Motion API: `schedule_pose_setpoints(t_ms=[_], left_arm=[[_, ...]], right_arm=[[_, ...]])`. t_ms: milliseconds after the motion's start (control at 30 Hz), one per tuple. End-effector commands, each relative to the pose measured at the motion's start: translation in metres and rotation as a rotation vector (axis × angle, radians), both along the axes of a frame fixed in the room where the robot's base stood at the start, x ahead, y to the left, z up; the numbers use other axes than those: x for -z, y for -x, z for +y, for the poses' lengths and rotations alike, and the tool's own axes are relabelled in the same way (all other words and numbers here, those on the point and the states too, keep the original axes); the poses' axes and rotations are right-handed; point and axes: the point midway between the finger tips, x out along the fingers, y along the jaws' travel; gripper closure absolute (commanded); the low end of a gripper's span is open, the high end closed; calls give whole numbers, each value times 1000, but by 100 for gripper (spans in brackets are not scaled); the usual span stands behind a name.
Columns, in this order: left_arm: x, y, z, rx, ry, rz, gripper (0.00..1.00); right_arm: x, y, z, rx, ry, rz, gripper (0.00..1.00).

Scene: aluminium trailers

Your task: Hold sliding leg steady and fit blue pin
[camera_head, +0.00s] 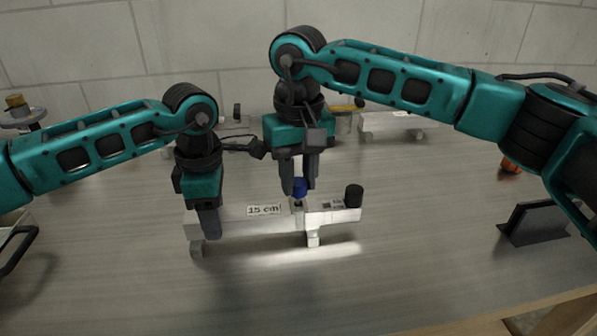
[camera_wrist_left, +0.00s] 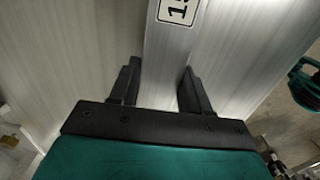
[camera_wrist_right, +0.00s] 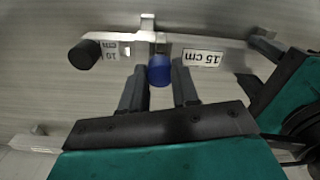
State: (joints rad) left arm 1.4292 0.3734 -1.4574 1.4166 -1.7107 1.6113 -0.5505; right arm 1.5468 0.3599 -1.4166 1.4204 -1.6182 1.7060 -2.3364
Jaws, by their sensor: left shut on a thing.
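An aluminium bar, the sliding leg (camera_head: 233,219), with a "15 cm" label stands low over the table; it also fills the middle of the left wrist view (camera_wrist_left: 168,62). My left gripper (camera_head: 209,235) is shut on its left part. The blue pin (camera_head: 299,187) is upright at the bar's middle joint, right of the label. My right gripper (camera_head: 299,190) points down over it, and in the right wrist view the pin (camera_wrist_right: 160,69) shows between the fingertips. I cannot tell whether the fingers touch the pin. The pin's lower end is hidden.
A black-capped end piece (camera_head: 354,195) with a "10 cm" label stands at the bar's right. Another aluminium part (camera_head: 390,124) lies at the back. A black bracket (camera_head: 538,222) stands at right, an orange object (camera_head: 510,166) behind it. The front table is clear.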

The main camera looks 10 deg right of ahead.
Motion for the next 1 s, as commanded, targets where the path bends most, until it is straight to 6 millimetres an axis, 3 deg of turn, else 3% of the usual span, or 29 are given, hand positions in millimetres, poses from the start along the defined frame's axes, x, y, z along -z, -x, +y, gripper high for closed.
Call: schedule_pose_setpoints(t_ms=[300,633,767,1000], left_arm=[[-1,0,-1,3,1,-2,98],[-1,0,-1,4,2,-2,98],[-1,0,-1,3,2,-2,98],[-1,0,-1,2,2,-2,98]], right_arm=[[4,1,-1,0,6,6,41],[-1,1,-1,0,7,7,40],[-20,0,0,0,5,2,40],[-74,0,0,1,1,-2,40]])
